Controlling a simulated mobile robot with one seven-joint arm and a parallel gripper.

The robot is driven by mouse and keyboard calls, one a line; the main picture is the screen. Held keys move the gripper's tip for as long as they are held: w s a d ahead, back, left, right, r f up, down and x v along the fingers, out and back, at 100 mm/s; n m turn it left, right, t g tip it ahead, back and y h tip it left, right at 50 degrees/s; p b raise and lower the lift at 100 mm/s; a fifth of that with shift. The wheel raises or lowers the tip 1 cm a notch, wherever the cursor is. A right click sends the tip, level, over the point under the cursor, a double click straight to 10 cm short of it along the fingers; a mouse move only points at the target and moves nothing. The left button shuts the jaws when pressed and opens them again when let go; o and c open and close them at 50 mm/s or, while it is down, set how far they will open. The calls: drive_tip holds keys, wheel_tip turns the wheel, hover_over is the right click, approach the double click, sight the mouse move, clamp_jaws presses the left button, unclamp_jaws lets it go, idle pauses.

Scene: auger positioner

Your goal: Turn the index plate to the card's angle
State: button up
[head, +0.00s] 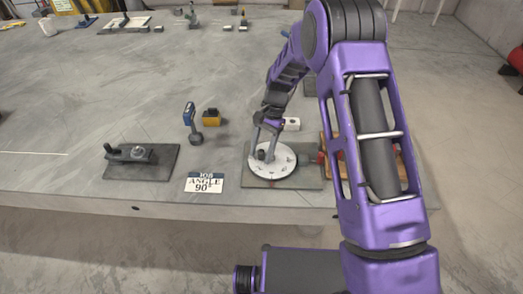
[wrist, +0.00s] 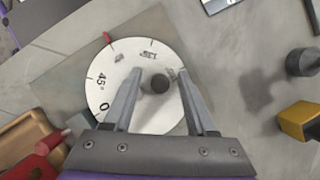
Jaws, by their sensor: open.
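The white round index plate (head: 285,163) lies on a grey base plate (head: 312,180); it also shows in the wrist view (wrist: 112,65). In the wrist view its rim carries marks reading 0, 45° and apparently 135. A red pointer (wrist: 107,38) sits at the rim by a small blurred label between 45° and 135. A dark knob (wrist: 160,83) stands up from the plate. My gripper (wrist: 159,74) is open, its fingers on either side of the knob, with gaps visible. The gripper in the head view (head: 264,152) is over the plate. The card (head: 204,182) reads "JOB ANGLE 90°".
A dark clamp fixture (head: 140,155) lies left of the card. A drill-like tool (head: 191,120) and a yellow-black block (head: 211,116) stand behind. A wooden tray (wrist: 28,140) and a red object (wrist: 50,140) are close beside the plate. The table front edge is near.

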drive_tip(key=v, duration=1.7)
drive_tip(key=shift+r+p, duration=0.25)
drive_tip(key=shift+p, duration=0.2)
